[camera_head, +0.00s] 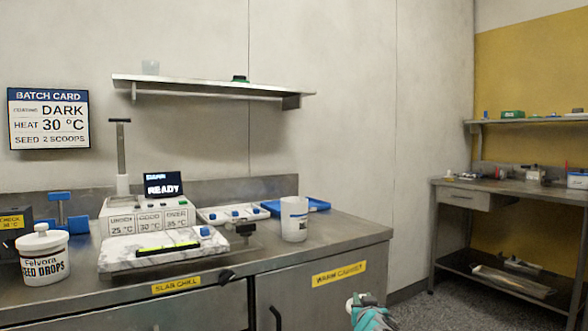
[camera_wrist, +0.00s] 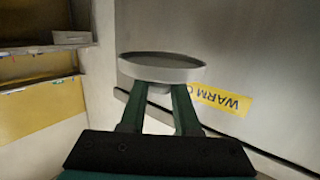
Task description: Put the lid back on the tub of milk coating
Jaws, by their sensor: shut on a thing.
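My gripper (camera_wrist: 158,94) is shut on the knob of a round, pale grey lid (camera_wrist: 160,68). The lid's broad disc lies beyond the fingertips. In the head view my gripper (camera_head: 368,314) is at the bottom edge, right of the warm cabinet front and below the counter top; a small pale part of the lid seems to show there. A white tub (camera_head: 294,222) with no lid visible stands upright on the counter near its right end, apart from my gripper. Its label is too small to read, so I cannot tell whether it holds milk coating.
A lidded seed drops jar (camera_head: 43,257) stands at the left. A marble slab (camera_head: 150,250), a blue tray (camera_head: 316,205) and a READY display (camera_head: 163,185) are on the counter. The warm cabinet door (camera_head: 310,300) is below. Open floor lies right of the counter.

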